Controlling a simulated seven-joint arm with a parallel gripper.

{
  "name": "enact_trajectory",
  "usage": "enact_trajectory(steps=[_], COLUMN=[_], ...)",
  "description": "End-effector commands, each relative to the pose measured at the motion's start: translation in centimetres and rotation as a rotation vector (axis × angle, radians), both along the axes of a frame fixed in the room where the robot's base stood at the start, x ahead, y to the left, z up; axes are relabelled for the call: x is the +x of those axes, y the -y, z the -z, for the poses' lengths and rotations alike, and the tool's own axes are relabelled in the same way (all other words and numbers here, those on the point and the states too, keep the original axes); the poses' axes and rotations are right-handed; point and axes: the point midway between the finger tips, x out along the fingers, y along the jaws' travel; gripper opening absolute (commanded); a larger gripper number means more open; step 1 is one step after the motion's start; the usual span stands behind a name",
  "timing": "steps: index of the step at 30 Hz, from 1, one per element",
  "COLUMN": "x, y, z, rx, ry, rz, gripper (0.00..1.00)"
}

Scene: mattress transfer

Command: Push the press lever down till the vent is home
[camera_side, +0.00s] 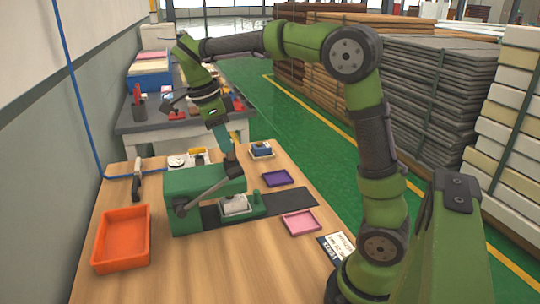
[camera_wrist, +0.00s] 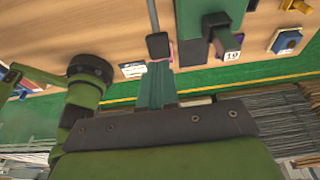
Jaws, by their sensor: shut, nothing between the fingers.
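The green press (camera_side: 200,185) stands on the wooden table. Its grey lever (camera_side: 207,194) slopes up to the right from a pivot on the press's near side. A small pale block, perhaps the vent (camera_side: 235,206), sits low at the front of the press; how deep it is seated I cannot tell. My gripper (camera_side: 231,166) is shut and empty, pointing down at the lever's raised end. In the wrist view the gripper (camera_wrist: 158,68) is right by the dark lever knob (camera_wrist: 158,45); whether they touch is unclear. The press (camera_wrist: 192,30) is beside it.
An orange bin (camera_side: 123,238) stands at the left. A pink tray (camera_side: 301,223), a purple tray (camera_side: 277,178) and a small blue item in a tray (camera_side: 262,149) lie right of the press. A white card (camera_side: 337,246) lies at the table edge. The front tabletop is clear.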

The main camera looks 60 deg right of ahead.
Motion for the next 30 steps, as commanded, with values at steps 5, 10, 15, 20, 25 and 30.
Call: enact_trajectory(steps=[5,10,15,20,25,30], x=[-0.7,-0.9,-1.0,-1.0,-1.0,-1.4], y=[0.6,0.9,1.0,1.0,1.0,1.3], z=[3.1,4.7,5.2,5.2,5.2,5.6], rx=[0.001,0.0,0.001,0.001,0.003,0.026], ry=[-0.002,0.0,0.001,0.001,0.003,0.026], rz=[0.003,0.001,0.0,0.0,0.0,0.003], gripper=[0.0,0.0,0.0,0.0,0.0,0.0])
